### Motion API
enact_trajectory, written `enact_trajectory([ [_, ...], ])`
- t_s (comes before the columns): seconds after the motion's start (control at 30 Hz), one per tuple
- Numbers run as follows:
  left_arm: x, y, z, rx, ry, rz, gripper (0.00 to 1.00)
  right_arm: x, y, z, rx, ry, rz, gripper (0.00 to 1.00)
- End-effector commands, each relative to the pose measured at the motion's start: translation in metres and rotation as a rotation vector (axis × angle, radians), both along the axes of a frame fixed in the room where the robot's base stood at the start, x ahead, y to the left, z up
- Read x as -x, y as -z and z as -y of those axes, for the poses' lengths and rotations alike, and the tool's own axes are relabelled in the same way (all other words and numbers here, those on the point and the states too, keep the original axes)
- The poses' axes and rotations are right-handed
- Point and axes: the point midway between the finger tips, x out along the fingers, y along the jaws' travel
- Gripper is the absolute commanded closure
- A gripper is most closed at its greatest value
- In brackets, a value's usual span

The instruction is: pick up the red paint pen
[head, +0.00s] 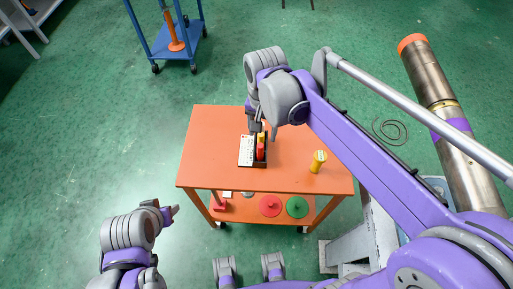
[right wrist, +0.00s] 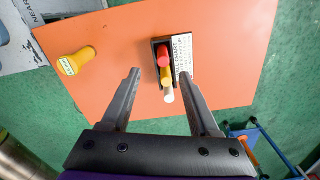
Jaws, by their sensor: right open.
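The red paint pen (head: 261,154) stands in a small black holder (head: 266,164) on the orange table top. In the right wrist view the red pen (right wrist: 163,56) is at the far end of a row, with a yellow pen (right wrist: 166,74) and a white one (right wrist: 168,95) nearer me. My right gripper (head: 264,127) is above the holder's far end. In its wrist view the open, empty fingers (right wrist: 160,77) appear on either side of the row, with the red pen beyond the tips. My left gripper (head: 171,213) is off the table's front left; its jaws are too small to judge.
A white printed card (head: 246,150) is beside the holder. A yellow cylindrical object (head: 318,161) stands to the right on the orange table (head: 210,130). The lower shelf carries a red disc (head: 270,205) and a green disc (head: 297,207). A blue cart (head: 160,45) stands behind.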

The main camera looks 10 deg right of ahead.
Motion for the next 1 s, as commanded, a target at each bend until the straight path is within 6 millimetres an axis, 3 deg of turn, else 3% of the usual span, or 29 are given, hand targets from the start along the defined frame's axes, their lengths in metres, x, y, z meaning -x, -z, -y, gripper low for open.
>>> enact_trajectory([
  [0.07,0.0,-0.001,0.0,0.0,0.0,0.001,0.5,-0.003,0.001,-0.002,0.001,0.009,-0.008,0.39],
  [0.4,0.001,0.005,0.0,0.0,0.0,-0.002,0.5,-0.004,0.05,-0.002,0.002,0.012,-0.009,0.39],
  [0.57,0.001,0.005,0.0,0.0,0.0,-0.003,0.5,-0.004,0.061,-0.001,0.002,0.012,-0.009,0.39],
  [0.8,0.002,0.007,0.0,0.0,0.0,-0.003,0.5,-0.008,0.096,0.0,0.001,0.012,-0.009,0.39],
  [1.0,0.002,0.008,0.0,0.0,0.0,-0.004,0.5,-0.007,0.107,0.0,0.001,0.011,-0.008,0.39],
])
